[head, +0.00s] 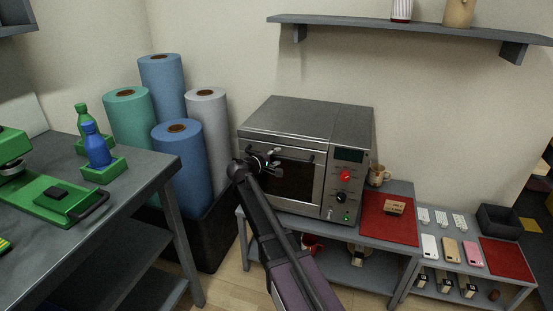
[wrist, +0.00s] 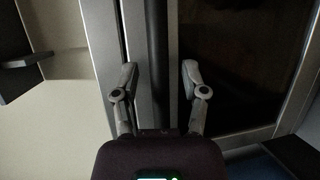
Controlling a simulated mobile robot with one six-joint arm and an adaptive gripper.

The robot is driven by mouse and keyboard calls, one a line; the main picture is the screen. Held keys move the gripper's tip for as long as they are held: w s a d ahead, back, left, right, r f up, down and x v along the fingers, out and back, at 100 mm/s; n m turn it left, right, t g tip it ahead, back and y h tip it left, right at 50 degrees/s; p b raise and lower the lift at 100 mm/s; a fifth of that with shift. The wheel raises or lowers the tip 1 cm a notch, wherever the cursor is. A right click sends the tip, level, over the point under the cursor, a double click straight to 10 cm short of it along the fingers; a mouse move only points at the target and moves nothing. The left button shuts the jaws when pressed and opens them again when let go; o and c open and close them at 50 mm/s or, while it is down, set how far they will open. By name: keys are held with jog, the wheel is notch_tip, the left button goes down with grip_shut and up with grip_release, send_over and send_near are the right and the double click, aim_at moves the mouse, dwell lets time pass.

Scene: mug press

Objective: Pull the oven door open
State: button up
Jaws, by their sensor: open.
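The grey oven (head: 305,115) stands on a low table. Its door (head: 300,182) has a dark window and looks shut. My gripper (head: 264,162) is at the upper left part of the door. In the wrist view my gripper (wrist: 158,75) is open, its two fingers on either side of a dark bar, the door handle (wrist: 157,45). The fingers look apart from the bar. The dark window (wrist: 240,60) fills the right of that view. My arm hides the lower left of the oven in the head view.
Blue, green and grey rolls (head: 180,165) stand in a dark bin left of the oven. A red mat (head: 388,225) with a small box lies right of it, with a mug (head: 378,174) behind. A workbench (head: 130,195) stands at the left. A shelf (head: 400,27) hangs above.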

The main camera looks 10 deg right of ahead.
jog(key=shift+w+d, duration=0.1)
grip_shut()
jog(key=shift+f, duration=0.1)
dwell(0.3)
